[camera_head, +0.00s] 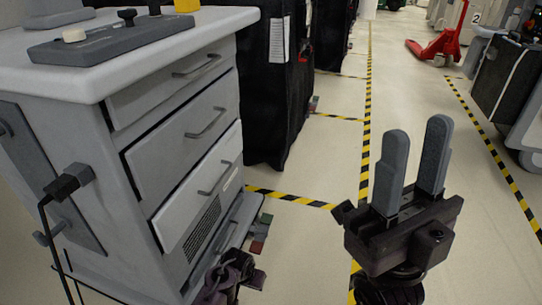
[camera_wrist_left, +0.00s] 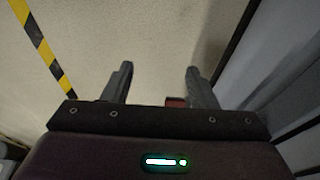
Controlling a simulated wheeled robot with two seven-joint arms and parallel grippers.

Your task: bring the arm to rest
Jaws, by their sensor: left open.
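My right gripper (camera_head: 417,132) stands upright at the lower right of the head view. Its two grey fingers are apart, with nothing between them. My left gripper shows in the left wrist view (camera_wrist_left: 159,70) with its two fingers apart over pale floor. A small red piece shows low between the fingers, and I cannot tell whether it touches them. In the head view only a dark part of my left arm (camera_head: 230,282) shows at the bottom, close beside the grey drawer cart (camera_head: 185,130); the left fingers are not clear there.
A black covered cart (camera_head: 265,90) stands behind the drawer cart. Red and green pieces (camera_head: 261,228) sit low at the drawer cart's base. A red pallet jack (camera_head: 440,42) and another cart (camera_head: 505,85) are at the right. The floor aisle (camera_head: 415,90) between striped tapes is clear.

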